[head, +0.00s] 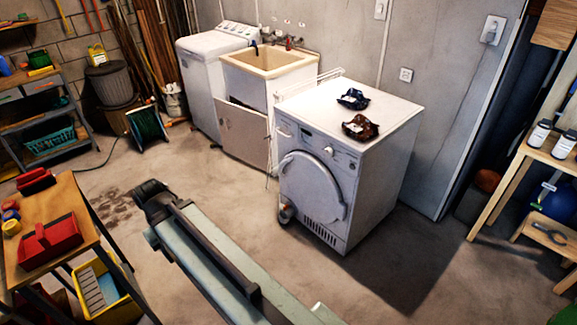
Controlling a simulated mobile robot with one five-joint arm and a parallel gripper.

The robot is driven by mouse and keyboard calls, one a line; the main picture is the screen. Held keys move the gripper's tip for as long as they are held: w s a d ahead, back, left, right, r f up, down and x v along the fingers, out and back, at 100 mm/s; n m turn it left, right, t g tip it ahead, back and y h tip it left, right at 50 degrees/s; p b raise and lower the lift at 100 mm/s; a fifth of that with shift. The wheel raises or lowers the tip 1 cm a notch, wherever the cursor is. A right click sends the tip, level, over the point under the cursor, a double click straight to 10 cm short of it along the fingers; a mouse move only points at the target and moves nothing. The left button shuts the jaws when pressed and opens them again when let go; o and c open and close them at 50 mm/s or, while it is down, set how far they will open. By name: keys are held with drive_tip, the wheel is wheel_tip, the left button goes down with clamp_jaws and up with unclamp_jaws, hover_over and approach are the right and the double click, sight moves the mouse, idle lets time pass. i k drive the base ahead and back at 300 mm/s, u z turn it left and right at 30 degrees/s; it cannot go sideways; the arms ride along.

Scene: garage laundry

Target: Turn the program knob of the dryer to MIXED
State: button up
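The white dryer (377,190) stands on the floor right of centre, with its front turned toward the lower left. Its program knob (329,151) is a small pale round knob on the upper front panel, above and right of the round door (308,187). The door looks shut. The knob's pointer and the program labels are too small to read. My arm crosses the lower middle of the head view, apart from the dryer. No gripper fingers can be made out.
Two dark patterned items (353,99) (360,127) lie on the dryer top. A sink cabinet (240,129) with a tilted front panel and a white washer (200,85) stand to its left. A workbench (47,262) is at lower left, wooden shelving (497,190) at right.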

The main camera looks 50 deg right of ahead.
sight(329, 153)
drive_tip(key=u, duration=0.3)
drive_tip(key=i, duration=1.3)
drive_tip(key=z, duration=0.5)
drive_tip(key=k, duration=0.8)
drive_tip(key=z, duration=0.15)
drive_tip(key=i, duration=0.85)
drive_tip(key=u, duration=0.1)
